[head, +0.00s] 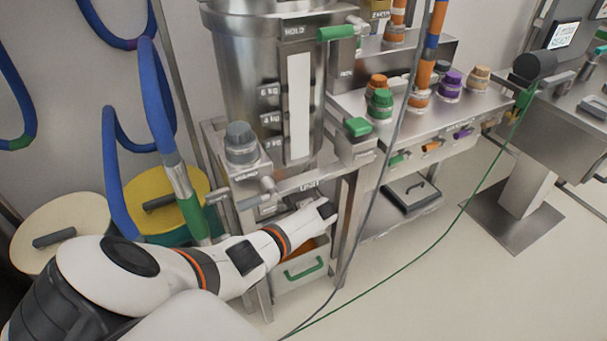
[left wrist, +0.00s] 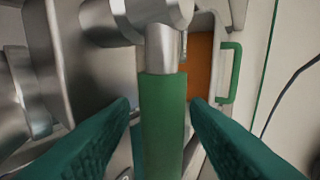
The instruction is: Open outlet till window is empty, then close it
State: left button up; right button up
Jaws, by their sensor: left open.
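The steel hopper (head: 245,75) stands at the centre of the head view. Its tall window strip (head: 299,105) looks pale and even, beside marks for 2, 4 and 6 kg. The outlet label (head: 308,185) is below it, partly hidden by my left arm. In the left wrist view, a green handle grip (left wrist: 163,125) hangs from a steel joint (left wrist: 155,15). My left gripper (left wrist: 160,104) is open, its teal fingers on either side of the grip, with no clear contact. A bin (head: 298,279) with a green handle stands below; orange contents (left wrist: 201,65) show inside. My right gripper is out of view.
Blue hoses (head: 152,95) and lidded drums (head: 58,225) are at left. A steel bench (head: 440,120) with coloured jars is at right. A thin green cable (head: 440,232) crosses the open floor.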

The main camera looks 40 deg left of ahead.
pick_arm(q)
jog(key=shift+s+d+r+p, duration=0.15)
jog(key=shift+d+r+p, duration=0.1)
jog(key=shift+r+p, duration=0.15)
jog(key=p+v, duration=0.3)
jog(key=v, duration=0.8)
jog(key=s+d+f+h, duration=0.1)
jog(key=s+d+f, duration=0.1)
jog(key=s+f, duration=0.4)
jog(key=s+d+f+h, duration=0.1)
jog(key=s+d+f, duration=0.15)
jog(key=f, duration=0.55)
jog(key=s+d+f+h, duration=0.1)
jog(key=s+d+f, duration=0.2)
jog(key=s, duration=0.9)
jog(key=s+d+f+n+g+h, duration=0.1)
jog(key=s+d+f+h, duration=0.1)
jog(key=s+f, duration=0.6)
jog(key=s+d+f+n+h, duration=0.1)
jog(key=s+d+f, duration=0.3)
jog(key=s, duration=1.2)
notch_tip(320, 180, down, 3)
jog(key=shift+s+d+r, duration=0.15)
jog(key=shift+s+d, duration=0.1)
jog(key=shift+s, duration=0.15)
